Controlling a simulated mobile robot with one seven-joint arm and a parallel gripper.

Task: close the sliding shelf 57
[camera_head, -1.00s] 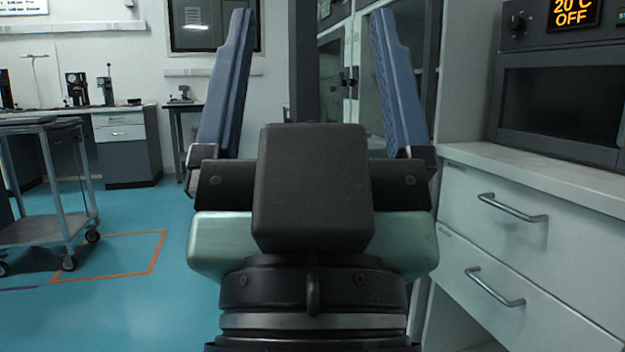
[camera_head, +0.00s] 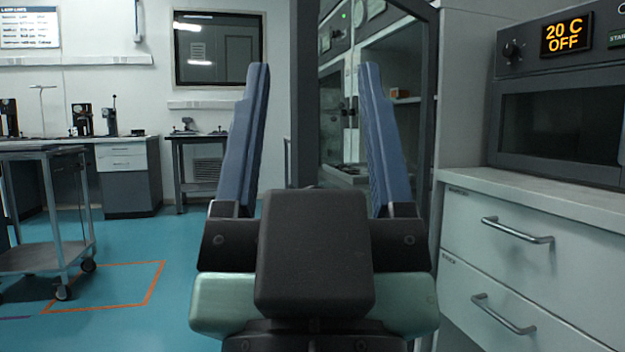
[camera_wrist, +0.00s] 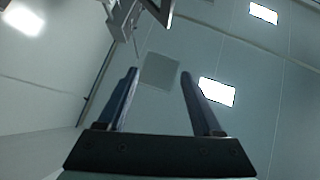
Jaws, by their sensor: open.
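My gripper (camera_head: 315,72) is open and empty. Its two blue fingers point upward, apart, in front of a dark-framed glass cabinet. In the wrist view my gripper (camera_wrist: 158,72) shows both fingers apart with nothing between them, against pale wall or ceiling panels and bright lamps. I cannot make out a sliding shelf numbered 57. The glass cabinet (camera_head: 405,55) stands behind the fingers, and part of its inside shows, with a small object on a shelf. My gripper and wrist hide its lower part.
At the right, a pale drawer unit (camera_head: 500,235) with bar handles carries an oven (camera_head: 560,115) reading 20 C OFF. A grey cart (camera_head: 45,255) stands at the left. Benches with instruments line the back wall. Blue floor (camera_head: 125,235) is clear between cart and gripper.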

